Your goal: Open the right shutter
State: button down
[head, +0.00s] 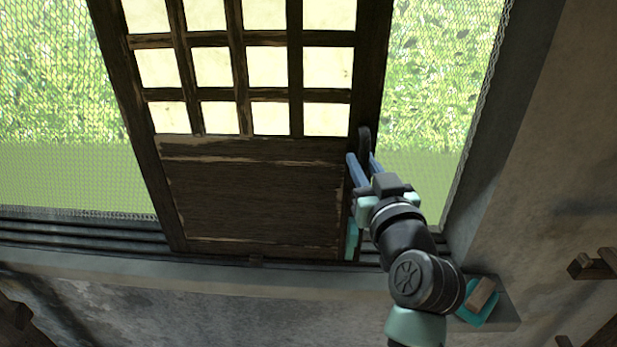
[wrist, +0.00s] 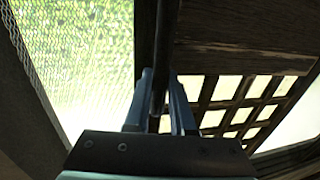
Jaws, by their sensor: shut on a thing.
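The shutter (head: 255,195) is a dark, worn wooden panel with a grid of pale panes above and a solid board below. It stands in the window opening, with green mesh showing on both sides. A dark upright handle (head: 364,143) is on its right edge. My gripper (head: 363,162) has its blue fingers around the handle and is shut on it. In the wrist view the handle (wrist: 165,55) runs between the two fingers (wrist: 160,95), and the shutter's grid (wrist: 235,105) is beside them. The contact points are partly hidden.
Mesh-covered window (head: 435,80) shows between the shutter and the right wall (head: 570,130). A grooved sill track (head: 80,232) runs below the shutter. A teal item with a wooden block (head: 482,293) sits on the ledge at lower right. Wooden pieces (head: 595,265) stick out at far right.

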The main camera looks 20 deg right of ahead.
jog(key=s+d+b, duration=0.3)
jog(key=d, duration=0.7)
jog(key=s+d+b, duration=0.3)
jog(key=d+b, duration=0.1)
jog(key=d, duration=0.6)
jog(key=shift+s, duration=0.3)
jog(key=shift+d, duration=0.1)
jog(key=c, duration=0.8)
grip_release()
jog(key=shift+o, duration=0.2)
jog(key=s+a+b, duration=0.1)
jog(key=s+b, duration=0.2)
jog(key=s, duration=0.9)
jog(key=shift+s+a, duration=0.3)
jog(key=shift+s, duration=0.1)
jog(key=shift+w, duration=0.1)
